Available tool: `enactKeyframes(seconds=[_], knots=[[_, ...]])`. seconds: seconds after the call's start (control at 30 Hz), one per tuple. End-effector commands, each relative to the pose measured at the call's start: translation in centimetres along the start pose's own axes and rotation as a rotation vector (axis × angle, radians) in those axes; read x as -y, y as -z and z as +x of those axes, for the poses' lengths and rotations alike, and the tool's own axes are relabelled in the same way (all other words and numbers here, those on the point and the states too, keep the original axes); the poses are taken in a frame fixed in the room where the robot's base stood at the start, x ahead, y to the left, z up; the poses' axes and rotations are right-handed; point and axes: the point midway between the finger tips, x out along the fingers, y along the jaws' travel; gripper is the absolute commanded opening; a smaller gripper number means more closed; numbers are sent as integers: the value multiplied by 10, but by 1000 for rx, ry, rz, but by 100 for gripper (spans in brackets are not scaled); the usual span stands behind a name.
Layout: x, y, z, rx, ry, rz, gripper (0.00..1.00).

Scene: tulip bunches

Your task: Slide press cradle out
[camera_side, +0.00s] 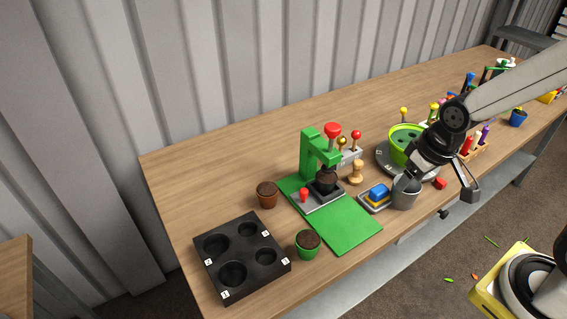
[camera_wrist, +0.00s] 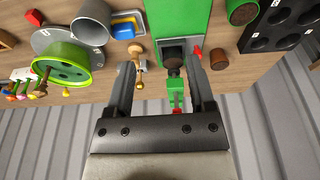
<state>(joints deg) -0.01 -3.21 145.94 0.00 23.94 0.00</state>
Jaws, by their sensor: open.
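The green press (camera_side: 311,150) stands on a green mat (camera_side: 342,226), with a red ball on top. My gripper (camera_side: 437,188) is open and empty, right of the press, above the bench by the grey cup. In the wrist view the press (camera_wrist: 176,86) shows upside down between my gripper's fingers (camera_wrist: 160,62), apart from them. The cradle (camera_wrist: 166,46) and red knob (camera_wrist: 198,52) show beyond, partly hidden by a finger.
A grey cup (camera_side: 404,193), a tray with a blue and yellow sponge (camera_side: 378,192) and a wooden stamp (camera_side: 356,172) stand between press and gripper. A green bowl (camera_side: 404,147) sits on a turntable behind. A black tray (camera_side: 241,258) and two pots lie left.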

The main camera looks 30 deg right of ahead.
Motion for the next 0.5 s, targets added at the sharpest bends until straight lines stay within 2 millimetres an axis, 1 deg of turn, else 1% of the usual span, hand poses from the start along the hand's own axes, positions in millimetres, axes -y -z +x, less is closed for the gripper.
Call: enactKeyframes(seconds=[0.07,0.4,0.5], knots=[[0,3,-9,-5,0,0,70],[0,8,-34,-2,0,0,70],[1,15,-33,7,1,5,70]])
